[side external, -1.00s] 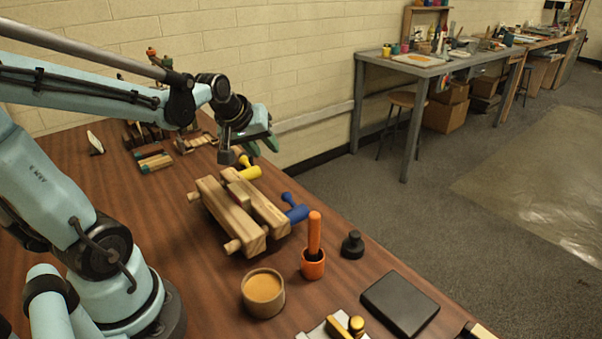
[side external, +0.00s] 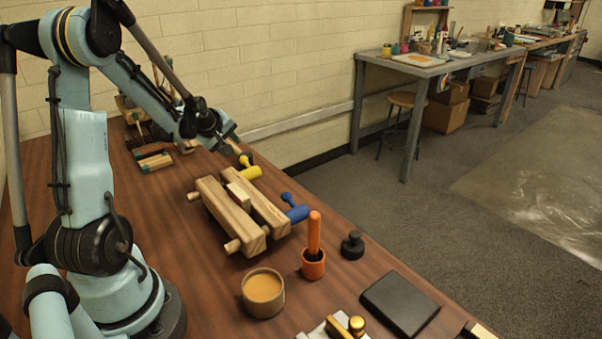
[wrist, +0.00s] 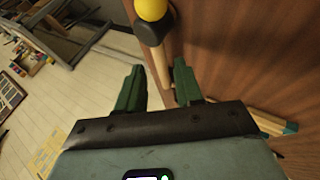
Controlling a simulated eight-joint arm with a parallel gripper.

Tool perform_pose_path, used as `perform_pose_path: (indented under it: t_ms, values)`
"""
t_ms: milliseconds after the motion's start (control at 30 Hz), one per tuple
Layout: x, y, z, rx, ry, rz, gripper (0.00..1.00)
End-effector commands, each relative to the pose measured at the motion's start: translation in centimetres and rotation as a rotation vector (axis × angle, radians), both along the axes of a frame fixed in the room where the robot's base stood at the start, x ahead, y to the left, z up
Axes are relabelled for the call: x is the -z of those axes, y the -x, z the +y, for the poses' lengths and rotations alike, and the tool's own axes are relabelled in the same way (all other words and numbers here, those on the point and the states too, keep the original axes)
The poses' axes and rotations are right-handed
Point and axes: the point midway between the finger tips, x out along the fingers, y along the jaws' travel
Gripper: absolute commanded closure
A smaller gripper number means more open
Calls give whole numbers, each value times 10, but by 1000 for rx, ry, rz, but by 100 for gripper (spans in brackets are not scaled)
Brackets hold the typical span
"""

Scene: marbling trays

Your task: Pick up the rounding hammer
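The rounding hammer shows in the wrist view as a dark head (wrist: 152,30) on a pale wooden handle (wrist: 163,66). My gripper (side external: 226,133) is above the hammer's handle end there. In the wrist view its two green fingers (wrist: 157,84) are apart, with the handle lying ahead in line with the gap. I cannot tell the height between them.
Strips with teal ends (side external: 155,161) lie at left. An orange mallet (side external: 314,240), a tan pot (side external: 263,290) and a black block (side external: 400,304) are nearer. The table edge runs close on the right.

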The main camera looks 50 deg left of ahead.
Motion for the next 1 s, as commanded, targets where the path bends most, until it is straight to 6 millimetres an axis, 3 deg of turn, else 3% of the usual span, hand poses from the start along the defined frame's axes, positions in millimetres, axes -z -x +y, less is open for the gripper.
perform_pose_path:
  t_ms: [800, 1000]
  values:
    - [47, -36, 28, 2, 0, -1, 64]
    - [50, -38, 30, 2, 0, -1, 64]
